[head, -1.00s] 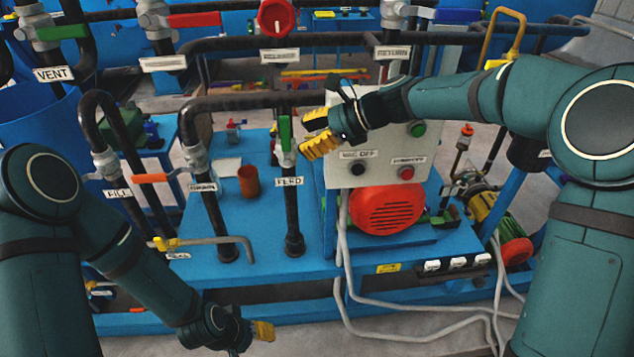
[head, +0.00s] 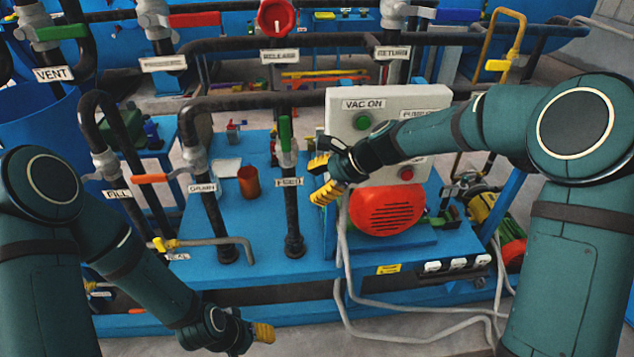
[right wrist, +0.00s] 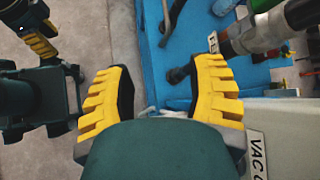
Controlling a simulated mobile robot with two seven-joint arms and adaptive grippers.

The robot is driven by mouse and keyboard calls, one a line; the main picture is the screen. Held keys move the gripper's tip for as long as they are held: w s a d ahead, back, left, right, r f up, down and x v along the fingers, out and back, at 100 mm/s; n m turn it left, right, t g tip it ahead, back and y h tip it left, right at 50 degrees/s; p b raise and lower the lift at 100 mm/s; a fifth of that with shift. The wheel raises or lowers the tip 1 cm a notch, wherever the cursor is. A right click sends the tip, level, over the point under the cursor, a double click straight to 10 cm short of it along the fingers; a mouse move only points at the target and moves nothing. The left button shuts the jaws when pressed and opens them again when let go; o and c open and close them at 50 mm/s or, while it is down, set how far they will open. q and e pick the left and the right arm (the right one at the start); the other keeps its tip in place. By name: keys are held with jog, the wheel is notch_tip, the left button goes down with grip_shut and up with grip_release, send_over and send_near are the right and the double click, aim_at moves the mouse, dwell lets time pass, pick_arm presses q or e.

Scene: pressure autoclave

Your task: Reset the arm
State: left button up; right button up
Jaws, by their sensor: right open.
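My right gripper (head: 322,180) is open and empty in front of the lower left part of the control box (head: 345,98). Its two yellow fingers stand apart in the right wrist view (right wrist: 163,95), with nothing between them. My right forearm covers part of the box, including its lower left button. My left gripper (head: 262,333) hangs low at the front of the blue base in the head view. Its fingers look small there, and I cannot tell if they are apart.
A red motor cover (head: 385,208) sits just below the box. The FEED pipe (head: 290,210) with a green handle stands left of my right gripper. White cables (head: 345,290) hang down the front. The floor in front (head: 440,345) is partly clear.

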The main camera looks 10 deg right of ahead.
jog(key=s+d+f+n+g+h, duration=0.1)
jog(key=s+d+f+n+h, duration=0.3)
jog(key=f, duration=0.6)
jog(key=s+a+f+n, duration=0.1)
jog(key=s+f+n, duration=0.1)
jog(key=s+f, duration=0.6)
jog(key=s+f+n+b, duration=0.1)
jog(key=s+f+n, duration=0.8)
jog(key=s+f, duration=0.1)
jog(key=shift+s+d+f+h+b, duration=0.3)
jog(key=shift+s+d+h, duration=0.15)
jog(key=shift+s, duration=0.2)
